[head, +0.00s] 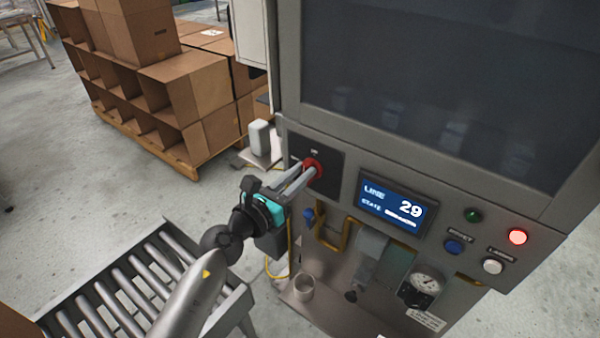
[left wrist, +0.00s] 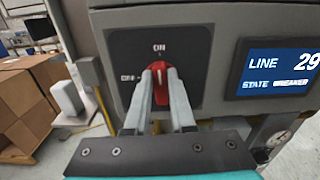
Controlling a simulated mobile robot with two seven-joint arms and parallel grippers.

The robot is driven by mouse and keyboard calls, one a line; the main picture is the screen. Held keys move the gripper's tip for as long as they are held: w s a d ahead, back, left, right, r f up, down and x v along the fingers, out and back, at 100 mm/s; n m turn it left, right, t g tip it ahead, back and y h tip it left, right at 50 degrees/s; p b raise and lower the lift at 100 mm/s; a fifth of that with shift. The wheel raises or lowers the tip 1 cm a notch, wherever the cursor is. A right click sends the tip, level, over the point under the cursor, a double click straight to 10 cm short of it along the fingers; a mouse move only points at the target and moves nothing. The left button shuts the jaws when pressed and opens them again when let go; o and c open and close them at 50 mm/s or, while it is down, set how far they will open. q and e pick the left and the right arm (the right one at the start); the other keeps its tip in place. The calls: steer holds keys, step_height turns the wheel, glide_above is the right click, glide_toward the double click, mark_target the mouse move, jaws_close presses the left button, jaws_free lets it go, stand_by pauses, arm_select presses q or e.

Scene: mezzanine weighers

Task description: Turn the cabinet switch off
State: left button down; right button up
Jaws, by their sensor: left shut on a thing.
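The cabinet switch is a red rotary knob (head: 312,168) on a dark square plate at the upper left of the grey cabinet front. It also shows in the left wrist view as a red knob (left wrist: 161,84), its pointer upright toward the "ON" mark above; a second label, partly readable, is at the left of the plate. My left gripper (head: 305,172) is shut on the knob, one finger on each side, as the left wrist view (left wrist: 160,82) shows. The fingers hide part of the knob's sides. My right gripper is not in view.
A blue display (head: 393,206) reads "LINE 29", with a "STATE BREAKER" line in the wrist view. A lit red lamp (head: 517,237), a green button (head: 473,215) and a gauge (head: 425,284) are on the cabinet. A roller conveyor (head: 120,290) and cardboard boxes (head: 165,95) stand left.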

arm_select(q)
steer(key=n, duration=0.1)
steer(key=n+p, duration=0.1)
steer(key=n, duration=0.1)
steer(key=shift+w+a+n+p, duration=0.1)
steer(key=shift+a+n+p, duration=0.1)
steer(key=shift+n+p, duration=0.1)
steer(key=n+p, duration=0.1)
steer(key=n, duration=0.3)
steer(key=f+n+p, duration=0.1)
steer(key=n, duration=0.4)
steer(key=n+p, duration=0.1)
steer(key=n, duration=0.3)
steer(key=shift+w+a+f+n, duration=0.2)
steer(key=shift+w+a+n, duration=0.1)
steer(key=shift+a+n, duration=0.1)
steer(key=shift+p, duration=0.3)
steer(key=c, duration=0.8)
jaws_free()
steer(key=shift+o, duration=0.2)
steer(key=shift+s, duration=0.1)
steer(key=v, duration=1.5)
steer(key=shift+b, duration=0.3)
